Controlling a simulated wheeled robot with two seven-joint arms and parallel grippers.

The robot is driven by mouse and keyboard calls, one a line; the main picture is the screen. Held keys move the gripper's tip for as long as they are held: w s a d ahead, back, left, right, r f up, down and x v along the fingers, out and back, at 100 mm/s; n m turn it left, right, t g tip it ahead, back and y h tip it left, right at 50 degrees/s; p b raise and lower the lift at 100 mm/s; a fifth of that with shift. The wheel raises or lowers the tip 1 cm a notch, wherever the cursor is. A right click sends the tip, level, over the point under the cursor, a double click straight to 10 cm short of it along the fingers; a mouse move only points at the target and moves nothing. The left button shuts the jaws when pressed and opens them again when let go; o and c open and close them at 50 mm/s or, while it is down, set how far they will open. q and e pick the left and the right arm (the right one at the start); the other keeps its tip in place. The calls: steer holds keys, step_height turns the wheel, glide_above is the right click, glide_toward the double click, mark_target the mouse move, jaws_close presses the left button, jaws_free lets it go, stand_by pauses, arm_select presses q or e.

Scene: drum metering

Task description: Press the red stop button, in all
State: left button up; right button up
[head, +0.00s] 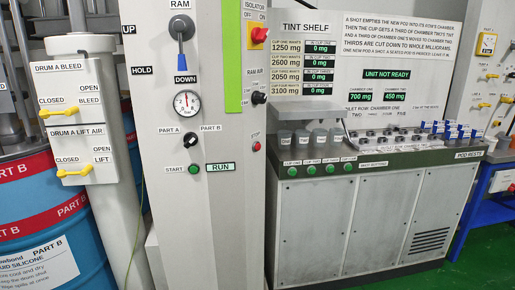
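A green start button (194,169) is on the column's front face, left of the RUN label (220,167). Another small red control (511,188) shows at the right edge, partly cut off. Neither of my grippers is in view.
The column carries a blue ram lever (181,34), a gauge (187,103), a part selector (190,141) and a red-and-yellow isolator (258,36). Blue drums (60,225) stand at left. The tint cabinet (310,225) stands at right, with cups and green buttons. Green floor shows at lower right.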

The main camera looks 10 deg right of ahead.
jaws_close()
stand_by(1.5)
